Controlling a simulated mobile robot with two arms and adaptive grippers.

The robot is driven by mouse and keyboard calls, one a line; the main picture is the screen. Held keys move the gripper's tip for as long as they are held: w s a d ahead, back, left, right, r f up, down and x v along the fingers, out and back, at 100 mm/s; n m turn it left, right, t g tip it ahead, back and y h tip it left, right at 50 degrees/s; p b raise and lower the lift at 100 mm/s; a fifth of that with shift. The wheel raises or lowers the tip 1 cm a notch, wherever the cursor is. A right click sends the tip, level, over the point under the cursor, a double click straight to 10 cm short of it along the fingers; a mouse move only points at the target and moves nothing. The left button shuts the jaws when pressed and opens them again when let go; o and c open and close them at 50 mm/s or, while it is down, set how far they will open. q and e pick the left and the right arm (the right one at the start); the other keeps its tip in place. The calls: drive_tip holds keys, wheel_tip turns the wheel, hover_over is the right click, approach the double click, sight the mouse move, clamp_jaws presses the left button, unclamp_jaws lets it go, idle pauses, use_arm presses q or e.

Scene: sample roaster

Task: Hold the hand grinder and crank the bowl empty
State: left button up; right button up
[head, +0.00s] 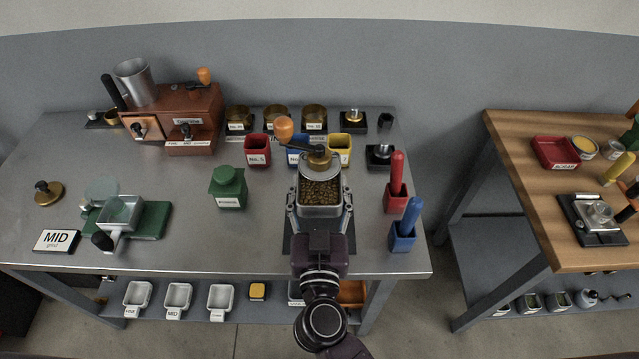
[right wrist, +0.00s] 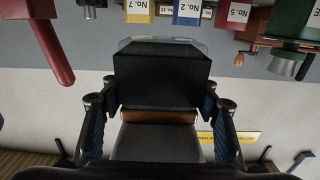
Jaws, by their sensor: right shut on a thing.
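The hand grinder (head: 321,166) stands near the front of the steel table in the head view. Its bowl (head: 321,191) shows many brown coffee beans. A crank with an orange knob (head: 284,129) sits at its top, the knob pointing to the back left. My right gripper (head: 320,207) reaches in from the front and is shut on the grinder, one finger on each side. In the right wrist view the fingers (right wrist: 158,108) flank the grinder's black body (right wrist: 160,76). My left gripper is not in view.
Red, blue and yellow numbered cups (head: 257,150) stand behind the grinder. Red (head: 396,199) and blue (head: 402,236) holders with handled tools stand close to its right. A green canister (head: 228,187) stands to its left. The table is clear between canister and grinder.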

drive_tip(key=shift+f+b, duration=1.65)
drive_tip(key=shift+f, duration=1.75)
drive_tip(key=shift+f+p, duration=0.15)
drive_tip(key=shift+p, duration=0.25)
